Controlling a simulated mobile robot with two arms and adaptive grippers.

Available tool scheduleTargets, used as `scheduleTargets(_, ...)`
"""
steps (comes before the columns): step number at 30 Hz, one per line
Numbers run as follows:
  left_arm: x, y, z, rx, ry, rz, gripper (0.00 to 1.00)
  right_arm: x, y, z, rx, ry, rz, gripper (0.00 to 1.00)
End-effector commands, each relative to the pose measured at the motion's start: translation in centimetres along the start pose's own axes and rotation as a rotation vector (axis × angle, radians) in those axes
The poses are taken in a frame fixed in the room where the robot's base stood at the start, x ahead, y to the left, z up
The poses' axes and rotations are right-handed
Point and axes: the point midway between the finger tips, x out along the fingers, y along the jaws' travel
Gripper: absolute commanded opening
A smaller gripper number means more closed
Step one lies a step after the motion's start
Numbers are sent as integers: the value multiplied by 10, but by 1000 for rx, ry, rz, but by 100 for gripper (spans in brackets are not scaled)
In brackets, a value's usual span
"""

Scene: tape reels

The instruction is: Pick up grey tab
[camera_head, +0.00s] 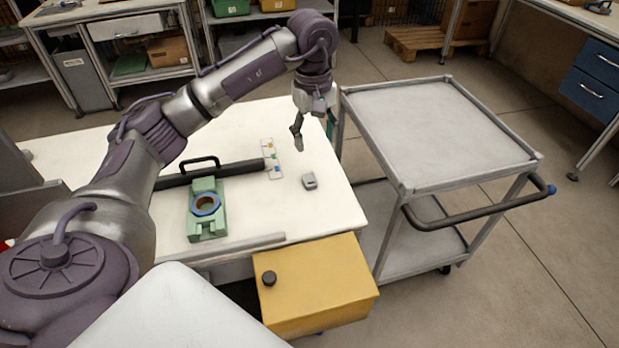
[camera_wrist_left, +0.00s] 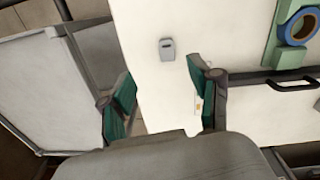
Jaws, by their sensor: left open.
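The grey tab (camera_head: 309,181) lies on the white table (camera_head: 335,205) near its right edge. It also shows in the left wrist view (camera_wrist_left: 167,49), beyond my fingertips, with nothing touching it. My left gripper (camera_head: 299,138) hangs above the table, behind the tab in the head view. In the left wrist view its two green-padded fingers (camera_wrist_left: 160,90) are spread apart with nothing between them. My right gripper is not in view.
A green fixture (camera_head: 207,228) holding a blue tape reel (camera_head: 205,204) stands left of the tab. A black bar and a small card with coloured squares (camera_head: 272,158) lie behind. A yellow box (camera_head: 315,285) is at the front; a grey cart (camera_head: 435,130) stands right.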

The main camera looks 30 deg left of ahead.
Motion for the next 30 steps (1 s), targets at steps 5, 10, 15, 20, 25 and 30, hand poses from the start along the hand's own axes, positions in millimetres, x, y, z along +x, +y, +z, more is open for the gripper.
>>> scheduleTargets(5, 18, -9, -8, -1, 25, -38, 62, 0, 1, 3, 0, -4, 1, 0)
scheduleTargets(10, 53, -10, -8, -1, 23, -35, 62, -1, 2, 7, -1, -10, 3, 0)
scheduleTargets(15, 76, -9, -9, 0, 22, -31, 62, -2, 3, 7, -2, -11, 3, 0)
scheduleTargets(20, 86, -10, -8, 0, 22, -31, 62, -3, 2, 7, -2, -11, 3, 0)
scheduleTargets(25, 109, -10, -7, -2, 20, -32, 62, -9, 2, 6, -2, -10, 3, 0)
scheduleTargets(30, 130, -10, -8, -1, 21, -30, 62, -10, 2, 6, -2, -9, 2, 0)
